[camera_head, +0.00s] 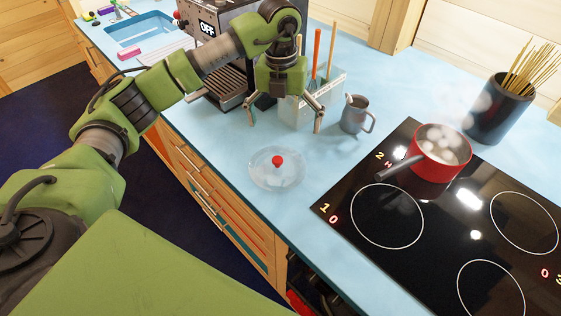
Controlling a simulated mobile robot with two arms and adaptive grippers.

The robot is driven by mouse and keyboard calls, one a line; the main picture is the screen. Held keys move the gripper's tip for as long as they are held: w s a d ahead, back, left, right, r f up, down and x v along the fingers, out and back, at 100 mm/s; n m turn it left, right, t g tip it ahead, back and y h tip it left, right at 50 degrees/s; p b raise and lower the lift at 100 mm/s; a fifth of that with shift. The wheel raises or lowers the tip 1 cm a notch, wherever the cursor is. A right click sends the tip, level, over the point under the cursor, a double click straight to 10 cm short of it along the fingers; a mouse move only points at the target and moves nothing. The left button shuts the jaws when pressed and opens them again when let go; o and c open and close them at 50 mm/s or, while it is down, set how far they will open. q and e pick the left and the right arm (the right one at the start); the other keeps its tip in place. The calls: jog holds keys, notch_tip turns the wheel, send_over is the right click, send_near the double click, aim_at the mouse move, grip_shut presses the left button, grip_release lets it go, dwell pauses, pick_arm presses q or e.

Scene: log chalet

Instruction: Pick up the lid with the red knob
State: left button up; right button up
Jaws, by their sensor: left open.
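The lid with the red knob (263,174) lies on the light blue counter. It is round and clear, and its red knob points up. My left gripper (284,122) is open and empty. It hangs above and behind the lid, fingers pointing down, in front of the grey utensil holder. The gripper does not touch the lid. My right gripper is not in view.
A grey utensil holder (326,95) and a metal jug (353,117) stand behind the lid. A red pot (447,171) steams on the black cooktop (335,207) at right. A coffee machine (217,27) stands at the back left. The counter around the lid is clear.

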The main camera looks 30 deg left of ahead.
pick_arm(q)
jog(key=a, duration=0.2)
jog(key=p, duration=0.3)
send_over(278, 159)
jog(key=shift+y, duration=0.3)
jog(key=f, duration=0.8)
jog(key=shift+w, duration=0.35)
jog(key=shift+s+f, duration=0.15)
jog(key=shift+f, duration=0.1)
jog(key=f+p, duration=0.1)
jog(key=f, duration=0.1)
jog(key=f+p, duration=0.1)
jog(key=f, duration=0.1)
jog(key=shift+s+p, duration=0.3)
jog(key=shift+p, duration=0.05)
jog(key=shift+a+f, duration=0.1)
jog(key=shift+f, duration=0.3)
grip_shut()
